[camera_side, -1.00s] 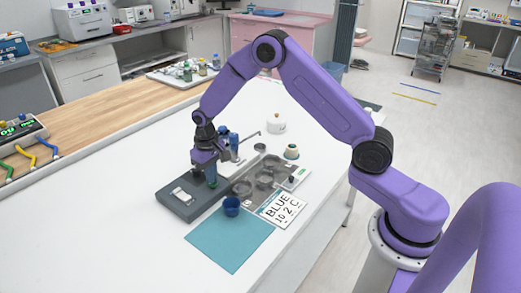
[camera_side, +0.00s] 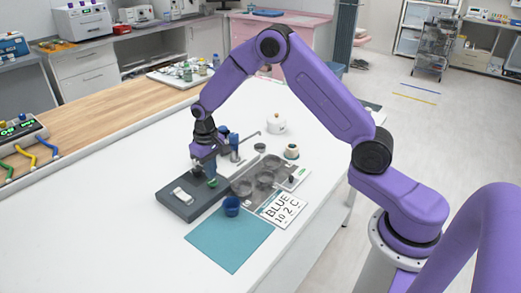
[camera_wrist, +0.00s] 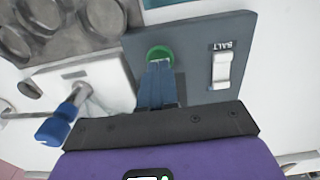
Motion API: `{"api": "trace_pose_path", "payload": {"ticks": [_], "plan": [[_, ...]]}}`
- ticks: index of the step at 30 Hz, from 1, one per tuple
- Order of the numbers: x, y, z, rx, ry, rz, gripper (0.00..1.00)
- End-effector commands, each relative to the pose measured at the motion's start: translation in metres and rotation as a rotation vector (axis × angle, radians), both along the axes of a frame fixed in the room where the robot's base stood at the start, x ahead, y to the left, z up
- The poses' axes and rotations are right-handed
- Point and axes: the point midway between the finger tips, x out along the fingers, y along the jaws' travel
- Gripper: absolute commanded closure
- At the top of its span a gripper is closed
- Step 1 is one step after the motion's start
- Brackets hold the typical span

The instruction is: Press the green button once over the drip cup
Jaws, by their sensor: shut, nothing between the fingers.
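The green button (camera_side: 212,183) is on the dark grey panel (camera_side: 178,207). It also shows in the wrist view (camera_wrist: 160,51), just beyond my fingertips. My gripper (camera_side: 211,175) is shut and empty, pointing down above the button. In the wrist view the blue fingertips (camera_wrist: 157,64) overlap the button's near edge; I cannot tell whether they touch it. A blue cup (camera_side: 231,207) stands by the teal mat's (camera_side: 225,243) upper edge. Metal round vessels (camera_side: 265,180) stand on the tray beside the panel; I cannot tell which one is the drip cup.
A white rocker switch (camera_wrist: 222,70) labelled SALT sits on the same panel. A blue-handled tap (camera_wrist: 62,120) stands close to my gripper. A white lidded pot (camera_side: 276,125) is farther back.

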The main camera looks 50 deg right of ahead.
Motion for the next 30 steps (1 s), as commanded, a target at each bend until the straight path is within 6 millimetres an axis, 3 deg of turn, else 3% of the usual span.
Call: {"api": "trace_pose_path", "payload": {"ticks": [18, 30], "plan": [[0.001, 0.000, 0.051, 0.001, -0.003, 0.001, 1.00], [0.000, 0.000, 0.059, 0.000, 0.000, 0.000, 1.00]]}}
